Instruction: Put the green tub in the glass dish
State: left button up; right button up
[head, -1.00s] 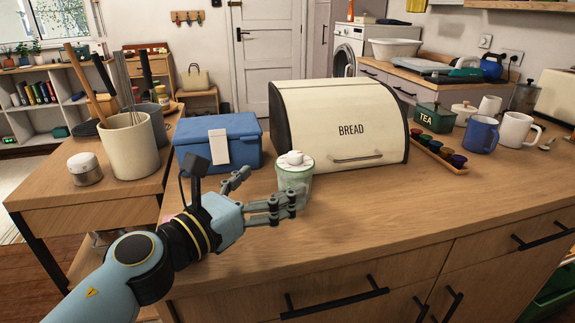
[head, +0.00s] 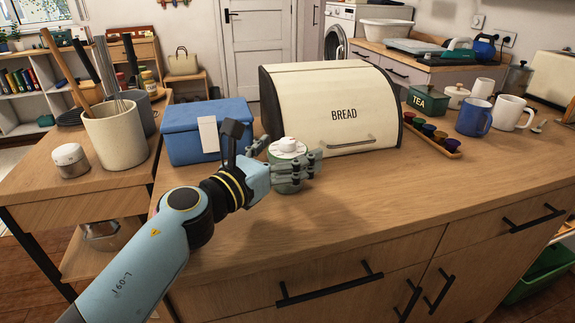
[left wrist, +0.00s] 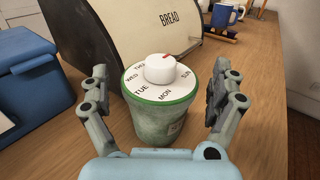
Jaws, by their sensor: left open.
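The green tub (head: 288,151) stands upright on the wooden counter in front of the bread bin. Its green-rimmed white lid, printed with weekday names, and white knob show in the left wrist view (left wrist: 160,95). My left gripper (head: 292,150) is open, with one finger on each side of the tub. In the left wrist view small gaps show between the fingers and the tub. The fingers partly hide the tub in the head view. I cannot make out a glass dish in these frames. My right gripper is not in view.
The cream bread bin (head: 335,105) stands behind the tub, and a blue box (head: 185,140) is to its left. A utensil crock (head: 115,140) is further left. A pod tray (head: 433,139) and mugs (head: 474,117) stand at right. The counter's front is clear.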

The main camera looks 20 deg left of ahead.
pick_arm(q)
jog(key=c, duration=1.5)
jog(key=shift+c, duration=0.2)
jog(key=shift+r, duration=0.1)
